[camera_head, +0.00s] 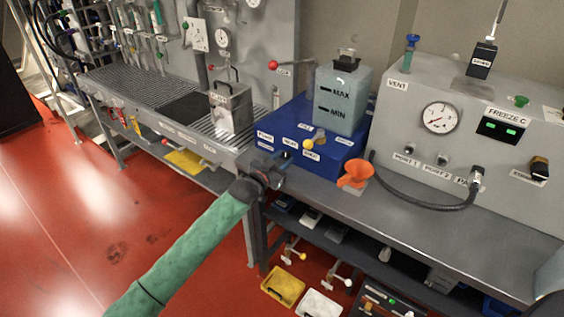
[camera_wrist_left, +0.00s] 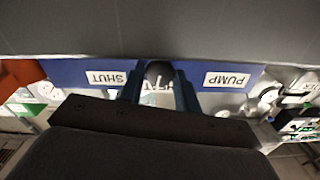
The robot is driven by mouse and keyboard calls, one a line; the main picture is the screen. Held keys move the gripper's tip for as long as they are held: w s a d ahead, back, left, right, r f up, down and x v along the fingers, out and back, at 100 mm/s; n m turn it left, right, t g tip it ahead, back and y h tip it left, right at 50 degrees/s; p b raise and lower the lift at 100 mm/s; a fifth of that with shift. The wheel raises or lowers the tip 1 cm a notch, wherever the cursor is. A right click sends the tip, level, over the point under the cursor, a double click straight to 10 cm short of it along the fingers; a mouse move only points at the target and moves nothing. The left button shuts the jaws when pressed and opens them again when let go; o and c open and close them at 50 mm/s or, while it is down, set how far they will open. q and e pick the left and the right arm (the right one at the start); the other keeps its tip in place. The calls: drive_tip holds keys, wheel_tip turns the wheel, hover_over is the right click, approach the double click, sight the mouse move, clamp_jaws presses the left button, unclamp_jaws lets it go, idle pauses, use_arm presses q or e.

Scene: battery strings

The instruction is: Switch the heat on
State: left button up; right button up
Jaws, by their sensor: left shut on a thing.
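A blue box (camera_head: 338,150) on the bench carries small white labels and a translucent tank (camera_head: 342,98) marked MAX and MIN. My left gripper (camera_head: 283,159) is at the front left corner of the box. In the left wrist view its two fingers (camera_wrist_left: 160,82) stand on either side of a dark round knob, shut on it, between the SHUT label (camera_wrist_left: 106,77) and the PUMP label (camera_wrist_left: 227,79). The fingers hide part of the knob. A yellow knob (camera_head: 308,144) is on the box to the right. I cannot make out a heat label.
A grey machine (camera_head: 450,130) with a gauge, a FREEZE display and a black hose (camera_head: 425,205) fills the right of the bench. A metal canister (camera_head: 230,108) is on the grating at left. The red floor at left is clear.

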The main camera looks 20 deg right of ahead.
use_arm(q)
drive_tip(key=m+b, duration=0.1)
drive_tip(key=m, duration=0.4)
drive_tip(key=shift+m+b, duration=0.3)
drive_tip(key=shift+m, duration=2.1)
use_arm(e)
wheel_tip(320, 180, up, 10)
drive_tip(key=shift+s+f, duration=0.15)
drive_tip(key=shift+s, duration=0.3)
use_arm(q)
drive_tip(key=o, duration=0.9)
drive_tip(key=shift+o, duration=0.2)
drive_tip(key=shift+b, duration=0.3)
